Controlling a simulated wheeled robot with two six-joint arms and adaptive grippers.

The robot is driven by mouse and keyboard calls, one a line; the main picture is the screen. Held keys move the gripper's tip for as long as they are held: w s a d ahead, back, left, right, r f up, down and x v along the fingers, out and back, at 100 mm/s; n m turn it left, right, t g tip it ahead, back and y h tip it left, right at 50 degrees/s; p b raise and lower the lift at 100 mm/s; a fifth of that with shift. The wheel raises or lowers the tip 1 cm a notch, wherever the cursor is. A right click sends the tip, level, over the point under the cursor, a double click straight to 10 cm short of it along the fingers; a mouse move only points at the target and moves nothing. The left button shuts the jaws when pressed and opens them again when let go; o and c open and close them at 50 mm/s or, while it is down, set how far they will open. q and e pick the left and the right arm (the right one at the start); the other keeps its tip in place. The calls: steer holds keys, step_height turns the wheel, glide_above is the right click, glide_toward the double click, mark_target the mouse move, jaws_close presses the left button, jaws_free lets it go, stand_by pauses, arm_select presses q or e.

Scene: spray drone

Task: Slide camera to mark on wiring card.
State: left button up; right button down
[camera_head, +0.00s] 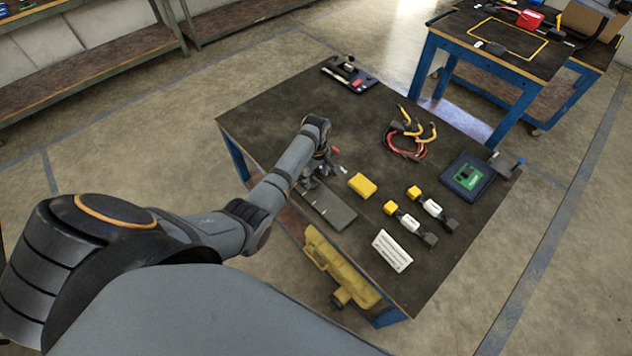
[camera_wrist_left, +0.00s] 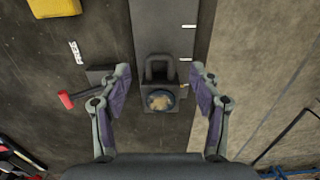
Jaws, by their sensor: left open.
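In the left wrist view a dark camera block (camera_wrist_left: 161,99) with a round lens and a loop-shaped handle (camera_wrist_left: 160,68) sits at the near end of a flat grey rail (camera_wrist_left: 163,28). White marks (camera_wrist_left: 187,59) stand along the rail's right edge. My left gripper (camera_wrist_left: 160,82) is open, with one finger on each side of the block and visible gaps to it. In the head view the gripper (camera_head: 317,172) is over the table by the grey rail (camera_head: 330,207), and hides the camera.
The dark table (camera_head: 270,112) also holds a yellow block (camera_head: 362,185), two connectors with yellow ends (camera_head: 431,208), red and yellow cables (camera_head: 408,140) and a blue board (camera_head: 467,178). A red-tipped part (camera_wrist_left: 67,99) lies left of the camera. The far left tabletop is clear.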

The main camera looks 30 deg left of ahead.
mark_target(316, 185)
arm_select(q)
steer(key=shift+f, duration=1.8)
jaws_close()
